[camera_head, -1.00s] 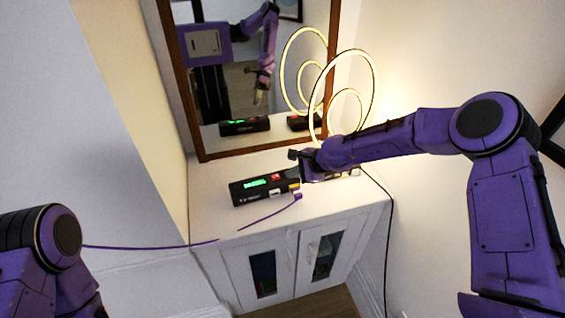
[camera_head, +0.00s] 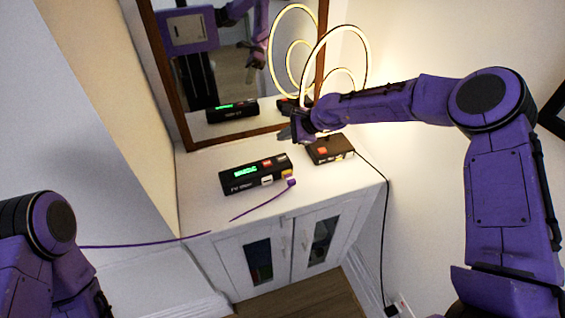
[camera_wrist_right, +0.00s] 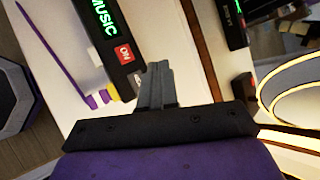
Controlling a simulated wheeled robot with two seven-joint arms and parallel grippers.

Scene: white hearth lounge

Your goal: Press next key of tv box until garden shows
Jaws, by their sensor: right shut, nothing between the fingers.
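The tv box (camera_head: 254,175) is a black oblong on the white cabinet top. Its green display reads MUSIC in the right wrist view (camera_wrist_right: 102,18).
A second black box (camera_head: 330,150) with a red key stands right of the tv box. A glowing ring lamp (camera_head: 363,60) and a framed mirror (camera_head: 183,110) are behind. The cabinet top (camera_head: 200,195) has free room at left.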

